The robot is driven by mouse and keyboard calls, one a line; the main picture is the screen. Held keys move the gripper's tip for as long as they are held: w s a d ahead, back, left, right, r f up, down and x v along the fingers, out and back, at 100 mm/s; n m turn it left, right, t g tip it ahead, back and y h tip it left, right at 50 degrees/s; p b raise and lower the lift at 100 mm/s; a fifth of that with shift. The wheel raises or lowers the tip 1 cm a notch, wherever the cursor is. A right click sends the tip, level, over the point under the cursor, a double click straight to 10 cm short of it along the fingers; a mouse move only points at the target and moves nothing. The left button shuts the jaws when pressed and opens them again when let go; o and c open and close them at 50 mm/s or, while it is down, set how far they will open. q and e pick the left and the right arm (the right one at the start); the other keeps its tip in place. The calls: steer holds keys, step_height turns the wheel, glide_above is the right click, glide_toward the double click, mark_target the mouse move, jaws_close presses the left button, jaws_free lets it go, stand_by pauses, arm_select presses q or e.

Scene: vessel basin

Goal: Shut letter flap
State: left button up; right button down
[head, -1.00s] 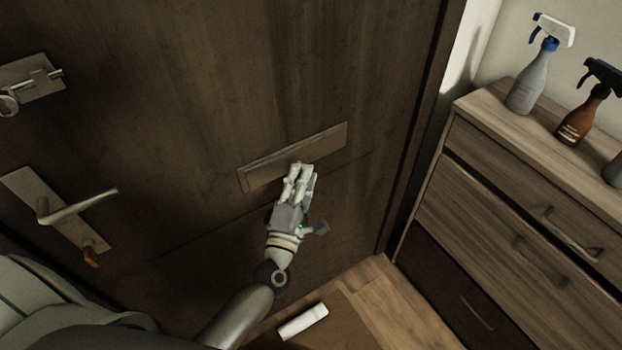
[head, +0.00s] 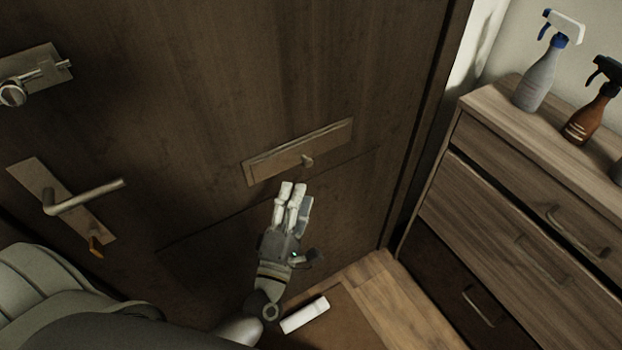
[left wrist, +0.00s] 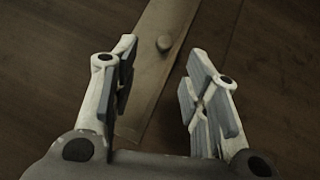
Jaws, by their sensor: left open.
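The letter flap (head: 280,160) is a long metal plate set in the dark wooden door, with a small knob (head: 307,160) on it. The flap looks flat against its frame. My left gripper (head: 291,187) is just below the plate, apart from it, and empty. In the left wrist view my left gripper (left wrist: 158,85) has its fingers spread wide, with the flap (left wrist: 155,65) and its knob (left wrist: 164,43) beyond and between them. My right gripper is not in view.
A door handle (head: 85,197) and a bolt lock (head: 38,75) are on the door at left. A wooden drawer unit (head: 520,130) with spray bottles (head: 540,75) stands at right. A white object (head: 304,315) lies on the floor below.

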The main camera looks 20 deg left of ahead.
arm_select(q)
steer(key=v, duration=0.4)
steer(key=shift+s, duration=0.2)
stand_by(0.3)
steer(key=s+d+f+m+g+h, duration=0.1)
steer(key=s+f+m+g+h, duration=0.15)
steer(key=f+m+g, duration=0.9)
steer(key=s+d+f+m+t+h, duration=0.1)
steer(key=s+f+m+t+h, duration=0.2)
steer(key=f, duration=1.8)
steer(key=s+a+f+m+g+y, duration=0.1)
steer(key=s+a+f+m+g, duration=0.2)
steer(key=s+f, duration=0.3)
steer(key=s+a+f+m+g+y, duration=0.1)
steer(key=s+a+f+m+g, duration=0.2)
steer(key=s+f, duration=0.3)
steer(key=s+a+f+m+g+y, duration=0.1)
steer(key=s+a+f+m+g, duration=0.2)
steer(key=s, duration=1.1)
step_height(320, 180, down, 3)
steer(key=shift+s+f+g, duration=0.15)
steer(key=shift+f+g, duration=0.1)
steer(key=shift+g, duration=0.6)
steer(key=shift+a, duration=0.1)
